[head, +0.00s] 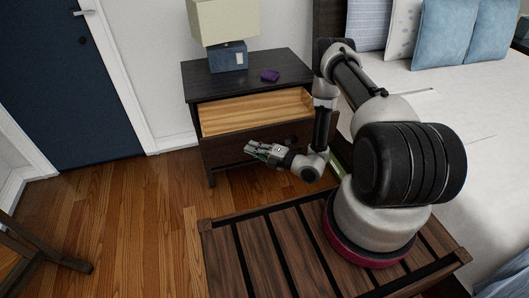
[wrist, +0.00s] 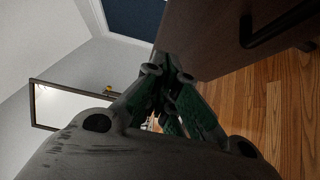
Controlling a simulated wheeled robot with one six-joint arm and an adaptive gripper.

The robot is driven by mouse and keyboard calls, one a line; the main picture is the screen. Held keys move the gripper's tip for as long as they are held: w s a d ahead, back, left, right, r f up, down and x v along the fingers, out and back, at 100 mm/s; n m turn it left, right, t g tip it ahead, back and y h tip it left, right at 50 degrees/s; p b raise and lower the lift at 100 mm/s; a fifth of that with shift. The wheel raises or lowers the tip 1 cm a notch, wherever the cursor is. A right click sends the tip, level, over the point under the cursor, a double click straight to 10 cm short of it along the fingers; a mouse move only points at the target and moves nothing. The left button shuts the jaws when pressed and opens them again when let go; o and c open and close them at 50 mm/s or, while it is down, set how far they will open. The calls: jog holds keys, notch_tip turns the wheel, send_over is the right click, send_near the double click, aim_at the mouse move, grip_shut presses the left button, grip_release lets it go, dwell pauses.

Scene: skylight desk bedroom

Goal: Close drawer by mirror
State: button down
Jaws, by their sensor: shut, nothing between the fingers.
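The nightstand (head: 225,86) is dark wood, and its top drawer (head: 255,113) stands open with a pale, empty-looking wooden inside. My gripper (head: 255,150) is shut and empty, low in front of the drawer's dark front. In the wrist view the shut fingers (wrist: 168,80) point toward the edge of a dark wooden panel (wrist: 205,38) with a black handle (wrist: 280,25). I cannot tell whether they touch it. A dark-framed mirror (wrist: 62,102) shows at the left of the wrist view.
A lamp (head: 227,28) and a small purple thing (head: 269,75) stand on the nightstand. The bed (head: 460,110) is at the right, a dark blue door (head: 60,80) at the left. The wooden floor (head: 150,210) is clear left of the nightstand. A chair-like wooden frame (head: 40,245) stands at lower left.

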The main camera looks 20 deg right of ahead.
aim_at(236, 136)
jog(key=shift+w+a, duration=0.25)
jog(key=shift+w, duration=1)
jog(key=shift+w+a, duration=0.2)
jog(key=shift+w, duration=1.05)
